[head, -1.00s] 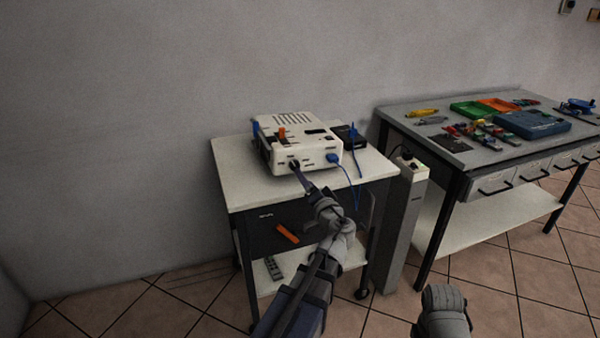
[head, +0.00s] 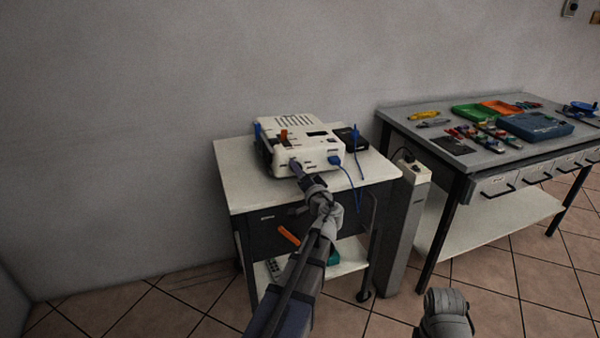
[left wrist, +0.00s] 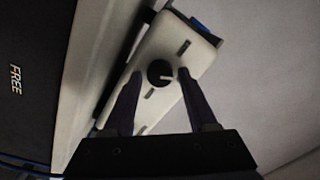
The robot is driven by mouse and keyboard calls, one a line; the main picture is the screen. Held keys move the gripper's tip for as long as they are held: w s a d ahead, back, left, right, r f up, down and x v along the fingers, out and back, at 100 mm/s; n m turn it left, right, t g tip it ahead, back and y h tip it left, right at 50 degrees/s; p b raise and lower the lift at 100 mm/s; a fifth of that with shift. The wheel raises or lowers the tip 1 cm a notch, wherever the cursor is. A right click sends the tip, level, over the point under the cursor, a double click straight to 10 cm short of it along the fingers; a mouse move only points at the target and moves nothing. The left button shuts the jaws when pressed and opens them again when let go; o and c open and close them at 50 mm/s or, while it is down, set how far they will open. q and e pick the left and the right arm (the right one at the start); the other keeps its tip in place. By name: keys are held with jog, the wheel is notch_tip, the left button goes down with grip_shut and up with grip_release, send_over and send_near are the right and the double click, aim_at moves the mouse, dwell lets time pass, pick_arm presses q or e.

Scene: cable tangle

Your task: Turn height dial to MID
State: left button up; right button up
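The dial is a round black knob (left wrist: 160,72) with a pale pointer mark, on the front face of a cream device (head: 312,150). The device also shows in the left wrist view (left wrist: 200,62). In the left wrist view the pointer mark lies toward the right of the knob; I cannot read the labels around it. My left gripper (head: 296,167) is at the device's front and hides the dial in the head view. In the left wrist view its fingers (left wrist: 160,78) are apart, one on each side of the knob, with gaps visible.
The device stands on a white-topped cart (head: 236,188) with an orange handle (head: 289,235) below. A blue cable (head: 347,172) hangs from its front right. A grey post (head: 405,230) and a workbench (head: 470,160) with tools stand to the right. Bare floor lies left.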

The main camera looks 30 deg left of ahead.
pick_arm(q)
grip_shut()
dwell(0.3)
jog(key=shift+m, duration=1.2)
jog(key=shift+s, duration=0.1)
jog(key=shift+o, duration=1.1)
grip_release()
jog(key=v, duration=0.7)
jog(key=shift+s+d, duration=0.15)
jog(key=shift+d, duration=0.2)
